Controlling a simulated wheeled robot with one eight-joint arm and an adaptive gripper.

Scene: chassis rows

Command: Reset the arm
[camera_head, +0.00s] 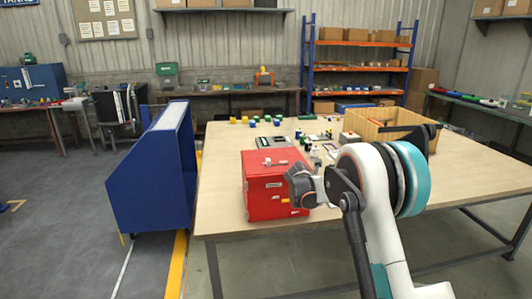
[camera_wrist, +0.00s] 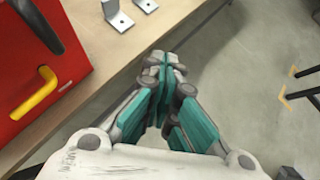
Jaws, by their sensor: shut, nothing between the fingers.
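My arm reaches from the lower right over the front of the wooden table in the head view. My gripper (camera_wrist: 164,66) is shut and empty in the wrist view, with its teal-lined fingers together over the table's front edge and the floor. In the head view my gripper's end is beside or in front of the red box and its fingertips are hard to make out. The red box (camera_head: 262,178) stands on the table's near left part. Its yellow handle (camera_wrist: 38,94) shows to the left of my gripper in the wrist view, apart from the fingers.
The wooden table (camera_head: 225,222) holds small blocks, parts and a wooden crate (camera_head: 372,125) at the right. Metal brackets (camera_wrist: 118,16) lie near its edge. A blue panel (camera_head: 155,170) stands to the left. Shelves (camera_head: 360,65) stand behind. The floor at left is mostly clear.

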